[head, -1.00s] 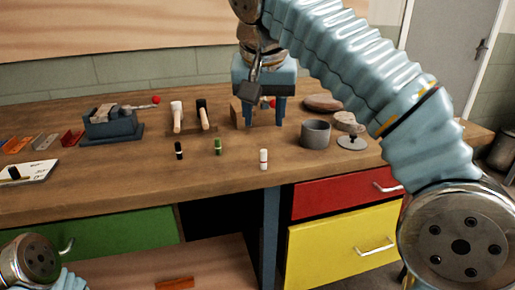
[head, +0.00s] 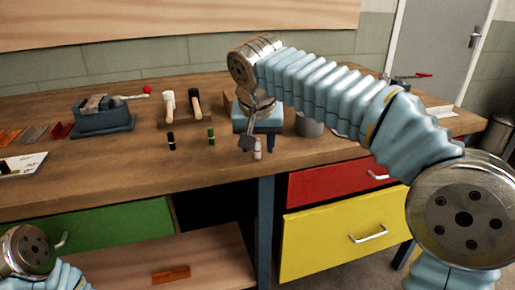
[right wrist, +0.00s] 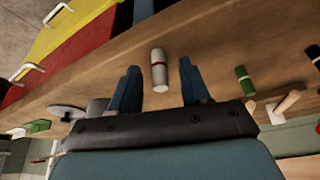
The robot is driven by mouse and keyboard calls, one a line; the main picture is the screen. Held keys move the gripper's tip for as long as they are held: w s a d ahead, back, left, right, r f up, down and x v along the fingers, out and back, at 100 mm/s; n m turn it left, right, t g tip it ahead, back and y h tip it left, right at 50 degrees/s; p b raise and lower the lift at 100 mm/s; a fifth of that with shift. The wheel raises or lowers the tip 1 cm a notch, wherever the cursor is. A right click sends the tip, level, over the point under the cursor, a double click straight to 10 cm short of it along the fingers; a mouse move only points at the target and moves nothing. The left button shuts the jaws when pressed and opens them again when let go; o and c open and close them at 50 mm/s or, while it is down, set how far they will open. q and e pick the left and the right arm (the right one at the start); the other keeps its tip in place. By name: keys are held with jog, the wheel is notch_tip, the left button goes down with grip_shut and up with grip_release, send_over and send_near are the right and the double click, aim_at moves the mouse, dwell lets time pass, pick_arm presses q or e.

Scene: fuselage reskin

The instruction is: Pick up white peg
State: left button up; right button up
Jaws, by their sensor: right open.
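The white peg (head: 258,148) stands upright on the workbench near its front edge; it has a red band. In the head view my right gripper (head: 256,148) is over it and partly covers it. In the right wrist view the white peg (right wrist: 159,70) shows between and beyond the two blue fingers of my right gripper (right wrist: 160,85), which are apart with nothing held. I cannot tell whether a finger touches the peg. Of my left arm only a joint shows at the lower left of the head view; its gripper is out of view.
A black peg (head: 171,141) and a green peg (head: 211,136) stand to the left. Two mallets (head: 196,103) are behind them. A grey cup (head: 309,125) is partly hidden behind my right arm.

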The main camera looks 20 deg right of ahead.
jog(key=shift+f, duration=0.15)
grip_shut()
dwell(0.4)
